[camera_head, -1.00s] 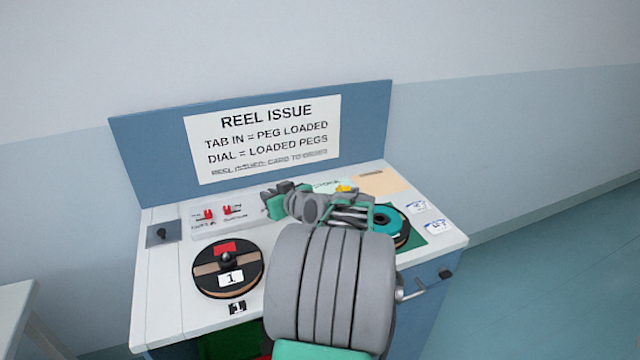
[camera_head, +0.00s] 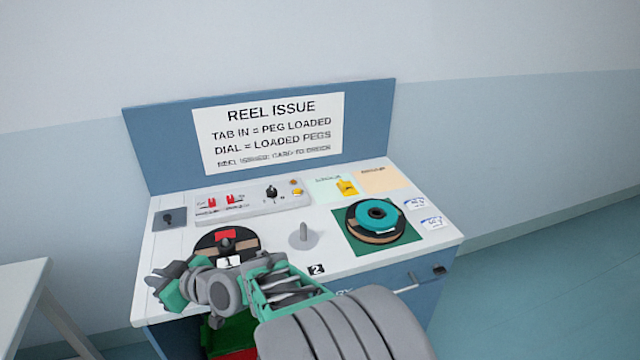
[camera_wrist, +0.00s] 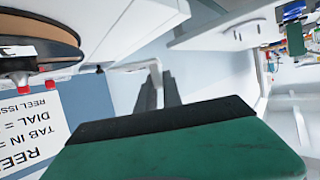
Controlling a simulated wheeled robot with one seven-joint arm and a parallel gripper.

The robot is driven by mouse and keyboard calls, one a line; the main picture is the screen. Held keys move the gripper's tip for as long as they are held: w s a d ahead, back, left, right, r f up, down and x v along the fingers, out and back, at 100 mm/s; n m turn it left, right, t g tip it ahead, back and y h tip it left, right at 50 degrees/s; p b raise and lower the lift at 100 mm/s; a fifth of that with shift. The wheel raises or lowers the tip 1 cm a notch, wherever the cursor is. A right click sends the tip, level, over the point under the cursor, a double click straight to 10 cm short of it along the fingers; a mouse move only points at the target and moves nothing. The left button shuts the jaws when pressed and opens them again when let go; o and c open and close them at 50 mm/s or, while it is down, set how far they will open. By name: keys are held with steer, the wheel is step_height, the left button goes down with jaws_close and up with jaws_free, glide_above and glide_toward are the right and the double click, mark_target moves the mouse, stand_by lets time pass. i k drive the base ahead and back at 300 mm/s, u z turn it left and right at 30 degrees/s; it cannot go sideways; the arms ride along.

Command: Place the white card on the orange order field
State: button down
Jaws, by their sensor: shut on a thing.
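The orange order field (camera_head: 380,178) lies at the back right of the station top, with nothing on it. My gripper (camera_head: 160,288) is over the front left of the station, far from that field. In the wrist view my gripper's dark fingers (camera_wrist: 172,90) are shut on a thin pale thing that looks like the white card (camera_wrist: 155,84). It shows only as a narrow, bent outline, so its face cannot be read. The card cannot be made out in the head view.
A teal reel (camera_head: 375,216) rests on the green square at right. A bare peg (camera_head: 303,233), a dial (camera_head: 272,192) and red tabs (camera_head: 230,200) stand upright. A black reel (camera_head: 208,240) is at left.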

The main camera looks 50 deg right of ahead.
mark_target(389, 179)
steer(key=k, duration=0.8)
steer(key=z, duration=1.5)
steer(key=i, duration=1)
steer(key=u, duration=1.45)
